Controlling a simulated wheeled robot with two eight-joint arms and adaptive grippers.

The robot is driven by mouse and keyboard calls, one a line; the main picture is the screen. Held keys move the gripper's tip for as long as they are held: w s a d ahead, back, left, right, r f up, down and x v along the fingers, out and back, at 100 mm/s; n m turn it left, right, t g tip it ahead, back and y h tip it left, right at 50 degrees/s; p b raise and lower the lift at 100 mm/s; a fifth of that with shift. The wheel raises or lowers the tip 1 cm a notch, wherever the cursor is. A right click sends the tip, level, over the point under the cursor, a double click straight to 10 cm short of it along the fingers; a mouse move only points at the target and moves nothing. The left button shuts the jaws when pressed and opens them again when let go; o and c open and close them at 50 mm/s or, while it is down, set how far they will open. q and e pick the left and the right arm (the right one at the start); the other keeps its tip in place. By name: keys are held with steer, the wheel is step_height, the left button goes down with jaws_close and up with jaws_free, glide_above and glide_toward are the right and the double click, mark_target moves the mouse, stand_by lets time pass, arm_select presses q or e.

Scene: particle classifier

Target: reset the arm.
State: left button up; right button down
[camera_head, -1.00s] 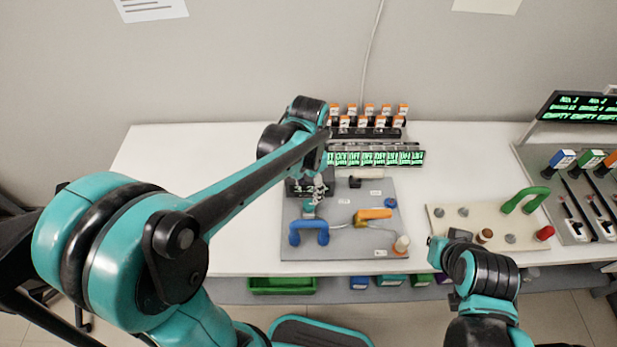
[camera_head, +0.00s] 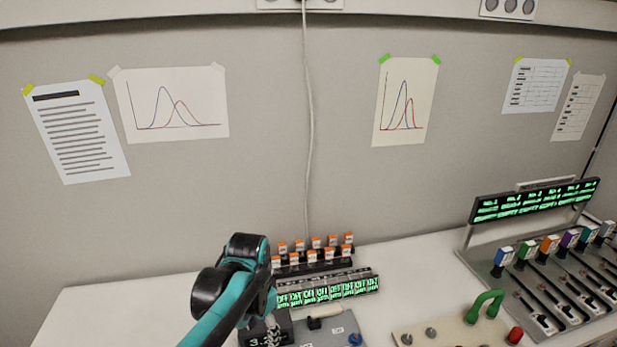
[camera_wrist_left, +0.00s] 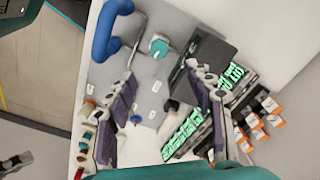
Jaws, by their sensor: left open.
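My left arm (camera_head: 235,295) comes up from the bottom edge in the head view, its black and teal wrist in front of the wall. Its gripper (camera_head: 273,332) shows only in part, pointing down over the grey panel. In the left wrist view the two fingers (camera_wrist_left: 162,105) stand wide apart with nothing held between them. My right gripper is not seen in the head view.
Orange-capped vials (camera_head: 312,250) stand in a rack behind a green-lit display strip (camera_head: 328,289). At right are a beige board with a green handle (camera_head: 486,304) and red knob (camera_head: 515,334), and a lever panel under a display (camera_head: 535,203). The white table (camera_head: 110,315) is clear at left.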

arm_select(q)
steer(key=s+a+n+t, duration=0.4)
steer(key=s+n+t, duration=0.3)
steer(key=s, duration=0.3)
steer(key=shift+a+r, duration=0.2)
steer(key=shift+r, duration=0.05)
steer(key=shift+w, duration=0.1)
stand_by(1.0)
